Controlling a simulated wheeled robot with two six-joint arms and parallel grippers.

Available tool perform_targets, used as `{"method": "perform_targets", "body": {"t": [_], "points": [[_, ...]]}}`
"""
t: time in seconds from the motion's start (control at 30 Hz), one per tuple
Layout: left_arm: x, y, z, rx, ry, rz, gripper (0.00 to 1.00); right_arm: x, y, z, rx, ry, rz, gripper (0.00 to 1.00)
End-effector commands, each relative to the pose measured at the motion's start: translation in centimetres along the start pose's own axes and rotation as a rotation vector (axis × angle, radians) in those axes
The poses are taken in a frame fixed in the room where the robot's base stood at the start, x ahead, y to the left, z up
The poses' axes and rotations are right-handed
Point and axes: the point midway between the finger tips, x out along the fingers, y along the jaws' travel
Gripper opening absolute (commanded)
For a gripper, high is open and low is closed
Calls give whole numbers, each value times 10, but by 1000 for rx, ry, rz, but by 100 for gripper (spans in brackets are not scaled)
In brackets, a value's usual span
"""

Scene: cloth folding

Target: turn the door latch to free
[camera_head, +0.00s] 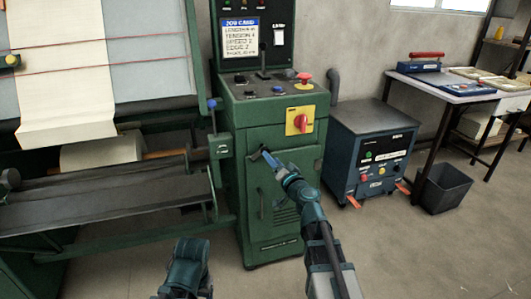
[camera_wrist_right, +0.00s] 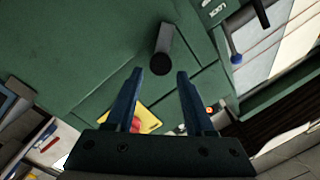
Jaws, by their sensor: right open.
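The green cabinet door (camera_head: 285,185) is closed in the head view. A dark upright bar handle (camera_head: 261,203) is on its left side. In the right wrist view a short dark lever with a rounded end (camera_wrist_right: 162,50), apparently the latch, stands out from the green panel. My right gripper (camera_head: 266,157) is close to the cabinet front near the top of the door. In the wrist view its two blue fingers (camera_wrist_right: 160,75) are apart, with the lever beyond the gap and nothing between them. My left arm's end (camera_head: 186,268) shows low in the head view; its fingers cannot be made out.
A red rotary switch on a yellow plate (camera_head: 300,120) and a red button (camera_head: 304,78) are above the door. A green box with a blue-knobbed lever (camera_head: 221,146) is at the left. A blue machine (camera_head: 372,150) stands to the right. The floor in front is clear.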

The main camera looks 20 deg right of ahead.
Motion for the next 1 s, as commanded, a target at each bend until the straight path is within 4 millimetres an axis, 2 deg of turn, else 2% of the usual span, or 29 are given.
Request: {"method": "perform_targets", "body": {"t": [0.03,0.1,0.3,0.5,0.77,0.83,1.0], "points": [[0,0,0,0,0,0,71,15,0,0,0,-2,-2,54],[0,0,0,0,0,0,71,27,0,0,0,-2,-2,54],[0,0,0,0,0,0,71,51,0,0,0,-1,-1,54],[0,0,0,0,0,0,71,60,0,0,0,-1,-1,54],[0,0,0,0,0,0,71,60,0,0,0,-1,-1,54],[0,0,0,0,0,0,71,60,0,0,0,-1,-1,46],[0,0,0,0,0,0,71,60,0,0,0,-1,-1,16]]}}
